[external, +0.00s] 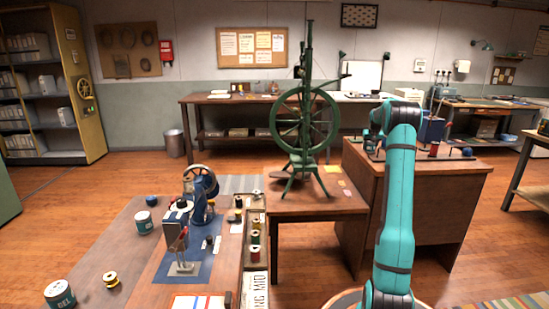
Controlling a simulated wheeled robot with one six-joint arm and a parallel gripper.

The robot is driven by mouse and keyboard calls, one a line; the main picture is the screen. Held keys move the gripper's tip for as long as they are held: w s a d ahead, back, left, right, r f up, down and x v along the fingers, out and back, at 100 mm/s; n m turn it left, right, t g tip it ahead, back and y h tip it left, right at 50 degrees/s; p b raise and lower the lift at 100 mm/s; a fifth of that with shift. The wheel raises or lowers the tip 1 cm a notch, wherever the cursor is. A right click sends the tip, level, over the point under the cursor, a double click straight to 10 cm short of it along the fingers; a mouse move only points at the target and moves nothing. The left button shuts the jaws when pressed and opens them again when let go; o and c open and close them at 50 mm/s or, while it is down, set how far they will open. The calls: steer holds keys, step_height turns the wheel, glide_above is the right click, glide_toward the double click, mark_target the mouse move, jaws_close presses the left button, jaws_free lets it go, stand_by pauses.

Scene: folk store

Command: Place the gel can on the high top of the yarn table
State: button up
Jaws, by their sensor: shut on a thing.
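A white and teal can (60,294) with lettering that looks like "GEL" stands upright at the lower left corner of the low brown surface. A similar can (145,222) stands farther back on that surface. A higher brown table top (340,207) carries a green spinning wheel (305,130). Another brown desk (440,172) at the right holds a red spool (434,149) and blue equipment. I cannot tell which of these is the yarn table. My teal arm rises at the right and bends away over the desk. My gripper is hidden behind the arm, with whatever it holds.
A blue machine (203,195) stands on a blue mat at the left centre. A tray of thread spools (255,237) lies beside it. The spinning wheel is a tall obstacle left of my arm.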

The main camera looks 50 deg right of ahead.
steer(key=o, duration=1)
steer(key=shift+f, duration=0.1)
steer(key=shift+o, duration=0.2)
steer(key=v, duration=1.2)
